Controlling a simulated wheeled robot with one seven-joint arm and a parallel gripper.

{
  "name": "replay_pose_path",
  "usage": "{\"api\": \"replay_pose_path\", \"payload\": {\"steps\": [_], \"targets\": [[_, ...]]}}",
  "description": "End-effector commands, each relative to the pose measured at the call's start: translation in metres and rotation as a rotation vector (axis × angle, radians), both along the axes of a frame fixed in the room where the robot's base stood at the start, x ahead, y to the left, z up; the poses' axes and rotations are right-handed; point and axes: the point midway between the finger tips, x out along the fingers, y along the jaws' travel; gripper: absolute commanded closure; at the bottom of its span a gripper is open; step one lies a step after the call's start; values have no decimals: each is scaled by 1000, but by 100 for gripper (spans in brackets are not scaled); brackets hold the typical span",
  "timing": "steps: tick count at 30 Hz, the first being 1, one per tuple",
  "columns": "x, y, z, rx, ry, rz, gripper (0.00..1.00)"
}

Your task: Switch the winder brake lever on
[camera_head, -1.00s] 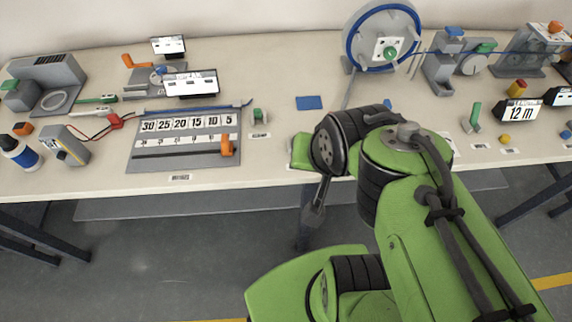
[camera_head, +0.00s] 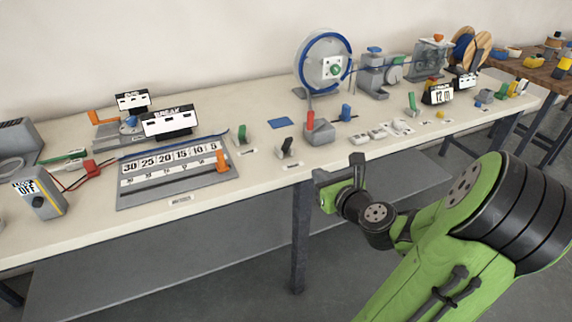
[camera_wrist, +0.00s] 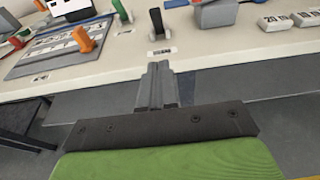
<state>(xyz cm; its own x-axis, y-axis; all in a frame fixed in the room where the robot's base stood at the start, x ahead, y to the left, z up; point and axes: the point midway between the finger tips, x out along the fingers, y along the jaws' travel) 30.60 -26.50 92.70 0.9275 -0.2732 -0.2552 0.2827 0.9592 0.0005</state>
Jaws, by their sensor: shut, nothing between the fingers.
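A black lever (camera_head: 286,145) stands on a small grey base at the table's front edge, with a label in front of it. It also shows in the wrist view (camera_wrist: 157,21), almost upright, straight ahead of my fingers. The label is too small to read, so I cannot tell for sure that it is the winder brake lever. My gripper (camera_head: 320,176) is in front of the table edge, to the right of the lever and apart from it. In the wrist view my gripper (camera_wrist: 158,68) is shut and empty, its tips just short of the table edge.
A green lever (camera_head: 242,133) stands left of the black one. A grey box with a red lever (camera_head: 310,122) stands right behind it. A numbered board with an orange handle (camera_head: 221,160) lies farther left. The winding wheel (camera_head: 323,62) stands at the back. Floor before the table is clear.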

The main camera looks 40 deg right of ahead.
Motion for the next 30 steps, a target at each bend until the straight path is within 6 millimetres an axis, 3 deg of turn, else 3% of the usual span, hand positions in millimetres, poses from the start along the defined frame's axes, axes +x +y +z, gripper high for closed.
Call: {"api": "replay_pose_path", "payload": {"steps": [10,17,27,29,30], "targets": [[2,-1,3,2,-3,0,100],[21,-5,4,9,-6,7,100],[86,-24,-24,-5,0,5,100],[98,-27,-26,-4,-1,4,100],[104,-29,-18,-8,-1,5,100]]}}
